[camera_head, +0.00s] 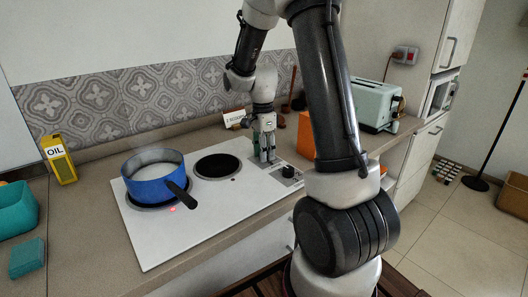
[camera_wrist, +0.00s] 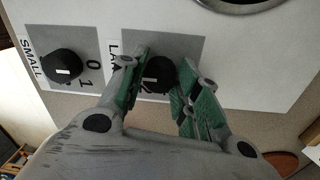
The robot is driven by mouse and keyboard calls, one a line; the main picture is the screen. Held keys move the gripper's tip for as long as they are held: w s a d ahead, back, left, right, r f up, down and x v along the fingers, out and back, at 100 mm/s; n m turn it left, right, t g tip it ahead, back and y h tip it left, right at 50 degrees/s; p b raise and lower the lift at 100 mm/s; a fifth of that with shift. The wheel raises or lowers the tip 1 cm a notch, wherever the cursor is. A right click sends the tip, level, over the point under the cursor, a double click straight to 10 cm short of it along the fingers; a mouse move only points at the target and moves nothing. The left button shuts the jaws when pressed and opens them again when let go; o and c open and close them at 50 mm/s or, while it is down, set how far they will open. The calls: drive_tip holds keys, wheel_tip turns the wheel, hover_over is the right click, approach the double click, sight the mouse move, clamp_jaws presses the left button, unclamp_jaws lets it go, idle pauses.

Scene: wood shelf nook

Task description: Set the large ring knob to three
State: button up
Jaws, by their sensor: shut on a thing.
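The large ring knob (camera_wrist: 157,74) is black and round, on a grey panel whose "LA..." label is partly covered. My gripper (camera_wrist: 162,68) is shut on this knob in the wrist view, with one green-padded finger on each side. A pale mark shows on the knob, but most of the numbers around it are hidden by the fingers, so I cannot read its setting. In the head view my gripper (camera_head: 265,153) points down at the right part of the white cooktop (camera_head: 215,210). The large knob is hidden there.
The small ring knob (camera_wrist: 65,64) sits to the left in the wrist view, near 0 and 1. In the head view a blue pot (camera_head: 150,187) stands on the left ring, and a bare black ring (camera_head: 217,166) lies beside it. A toaster (camera_head: 373,107) stands behind right.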

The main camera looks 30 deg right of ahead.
drive_tip(key=o, duration=1)
drive_tip(key=r, duration=1.2)
drive_tip(key=shift+w, duration=0.35)
